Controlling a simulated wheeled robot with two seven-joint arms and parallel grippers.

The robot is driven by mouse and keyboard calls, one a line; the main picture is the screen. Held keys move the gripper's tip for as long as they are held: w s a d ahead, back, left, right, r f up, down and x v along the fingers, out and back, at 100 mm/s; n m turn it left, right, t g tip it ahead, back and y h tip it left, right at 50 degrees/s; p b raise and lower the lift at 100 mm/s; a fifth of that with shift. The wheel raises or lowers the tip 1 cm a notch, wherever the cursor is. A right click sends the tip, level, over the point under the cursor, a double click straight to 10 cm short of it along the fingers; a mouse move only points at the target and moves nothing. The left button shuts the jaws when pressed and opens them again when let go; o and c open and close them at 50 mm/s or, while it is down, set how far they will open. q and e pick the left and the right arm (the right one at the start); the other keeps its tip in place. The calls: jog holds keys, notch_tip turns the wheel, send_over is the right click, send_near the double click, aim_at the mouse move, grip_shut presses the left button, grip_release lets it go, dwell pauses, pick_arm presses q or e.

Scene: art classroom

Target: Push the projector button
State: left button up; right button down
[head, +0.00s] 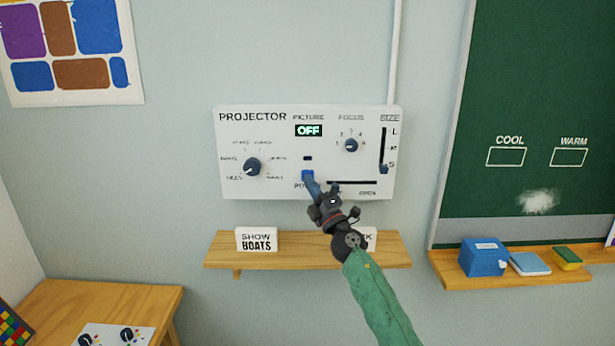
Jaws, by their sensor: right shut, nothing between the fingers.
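The white projector panel (270,182) is mounted on the wall in the head view. Its small display (308,131) under the word PICTURE reads OFF. A blue button (307,174) sits low in the middle of the panel, above a label that is partly covered. My right gripper (313,188) is shut and empty, with its tip at the lower edge of the blue button. I cannot tell whether it touches the button. The gripper hides part of the panel's lower edge. My left gripper is not in view.
Below is a wooden shelf (300,257) with a SHOW BOATS block (256,240) and another block behind my arm. A chalkboard (540,90) hangs at right.

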jog(key=shift+w, duration=0.45)
dwell(0.3)
jog(key=shift+s+r, duration=0.1)
jog(key=shift+s, duration=0.35)
dwell(0.5)
jog(key=s+p, duration=0.3)
jog(key=s, duration=0.3)
dwell(0.5)
